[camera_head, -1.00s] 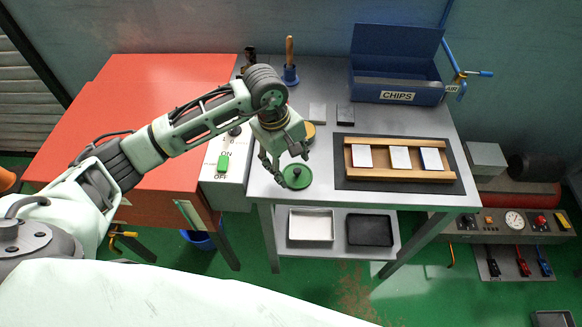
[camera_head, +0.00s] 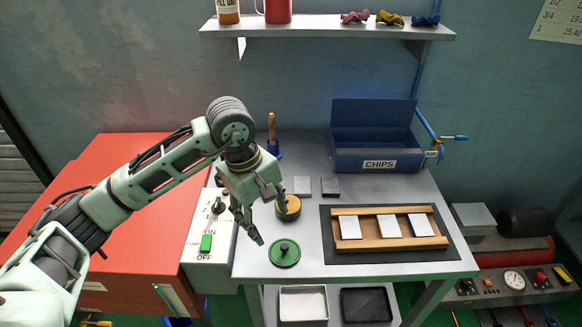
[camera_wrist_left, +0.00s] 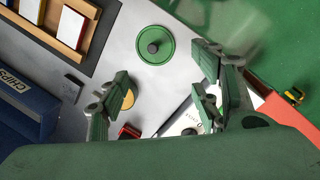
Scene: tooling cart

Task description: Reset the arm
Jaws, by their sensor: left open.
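My left arm reaches in from the left in the head view. Its gripper (camera_head: 270,222) hangs open above the table, by the control box and the green round lid. No object shows between its fingers. The gripper also shows open in the left wrist view (camera_wrist_left: 165,92), with the green lid (camera_wrist_left: 155,45) on the table beyond it. In the head view the green lid (camera_head: 284,253) lies flat in front of the gripper, and a yellow round piece (camera_head: 289,208) sits beside the fingers, partly hidden. My right gripper is not in view.
A control box (camera_head: 206,262) with a green switch stands left of the table. A wooden rack (camera_head: 390,244) with white blocks lies on a dark mat to the right. A blue CHIPS bin (camera_head: 372,160) is at the back. A shelf (camera_head: 330,29) hangs above.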

